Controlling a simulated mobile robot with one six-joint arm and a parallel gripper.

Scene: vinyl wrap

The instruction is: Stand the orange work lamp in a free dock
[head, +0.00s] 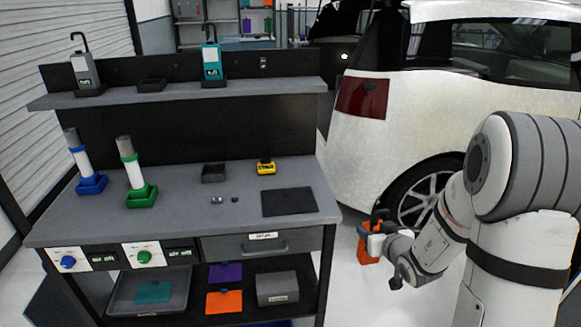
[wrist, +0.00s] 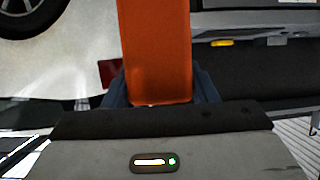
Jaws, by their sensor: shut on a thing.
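The orange work lamp (head: 367,250) is held in my gripper (head: 376,243), to the right of the workbench and in front of the white car. In the wrist view the lamp's orange body (wrist: 156,50) runs up from between the dark fingers of my gripper (wrist: 158,92). On the shelf an empty black dock (head: 152,85) lies between a grey lamp (head: 86,72) and a teal lamp (head: 212,62), each standing upright in a dock. A dark square holder (head: 213,173) on the benchtop looks empty; I cannot tell whether it is a dock.
The workbench (head: 180,212) also bears a blue-based cylinder (head: 82,160), a green-based cylinder (head: 133,170), a yellow item (head: 265,167) and a dark mat (head: 289,202). The white car (head: 400,120) stands close behind my gripper. Floor shows between bench and car.

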